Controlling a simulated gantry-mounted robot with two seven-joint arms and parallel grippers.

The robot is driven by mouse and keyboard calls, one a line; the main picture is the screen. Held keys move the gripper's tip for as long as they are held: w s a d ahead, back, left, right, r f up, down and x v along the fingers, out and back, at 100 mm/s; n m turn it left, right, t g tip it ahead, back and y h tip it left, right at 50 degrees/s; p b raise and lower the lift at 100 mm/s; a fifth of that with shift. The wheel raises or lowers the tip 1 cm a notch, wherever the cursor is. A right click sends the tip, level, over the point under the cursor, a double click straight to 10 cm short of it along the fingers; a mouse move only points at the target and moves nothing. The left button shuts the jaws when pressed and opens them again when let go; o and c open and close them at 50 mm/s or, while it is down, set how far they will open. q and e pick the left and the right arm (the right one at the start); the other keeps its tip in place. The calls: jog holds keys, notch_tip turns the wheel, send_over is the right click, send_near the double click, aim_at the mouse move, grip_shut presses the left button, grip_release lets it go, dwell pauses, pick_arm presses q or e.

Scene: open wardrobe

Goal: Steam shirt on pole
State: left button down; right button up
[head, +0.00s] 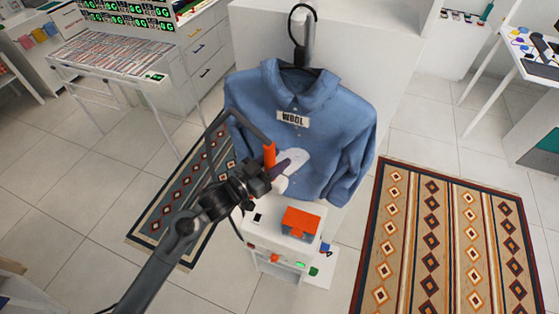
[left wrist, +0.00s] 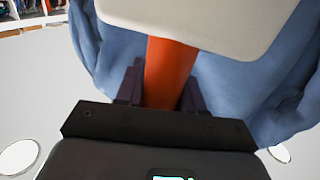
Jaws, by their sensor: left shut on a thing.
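A blue long-sleeved shirt (head: 340,125) with a "WOOL" label hangs on the pole (head: 307,42) in the middle of the head view. My left gripper (head: 274,168) is shut on the orange handle (head: 269,154) of the steamer, whose pale head (head: 293,160) is in front of the shirt's lower front. In the left wrist view the orange handle (left wrist: 168,72) stands between the two dark fingers, with the pale steamer head (left wrist: 200,22) above it and the blue shirt (left wrist: 225,90) behind. I cannot tell whether the head touches the cloth. My right gripper is not in view.
A white steamer base (head: 273,228) with an orange part (head: 301,223) on top stands below the shirt. A grey hose (head: 232,112) arches up beside the handle. Patterned rugs lie at right (head: 450,235) and left (head: 165,215). A white rack (head: 105,55) stands at left.

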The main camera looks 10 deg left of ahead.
pick_arm(q)
jog(key=shift+w+a, duration=0.15)
jog(key=shift+a, duration=0.5)
jog(key=shift+w+a, duration=0.15)
jog(key=shift+a, duration=0.5)
jog(key=shift+a+p, duration=0.25)
jog(key=shift+p, duration=0.05)
jog(key=shift+w+a, duration=0.1)
jog(key=shift+a, duration=0.15)
jog(key=shift+r, duration=0.1)
jog(key=shift+s+a+p, duration=0.15)
jog(key=shift+s+p, duration=0.45)
jog(key=shift+s, duration=0.05)
jog(key=s+p, duration=0.1)
jog(key=s, duration=0.1)
jog(key=s+a+p, duration=0.1)
jog(key=s+p, duration=0.1)
jog(key=s, duration=0.1)
jog(key=shift+s, duration=0.3)
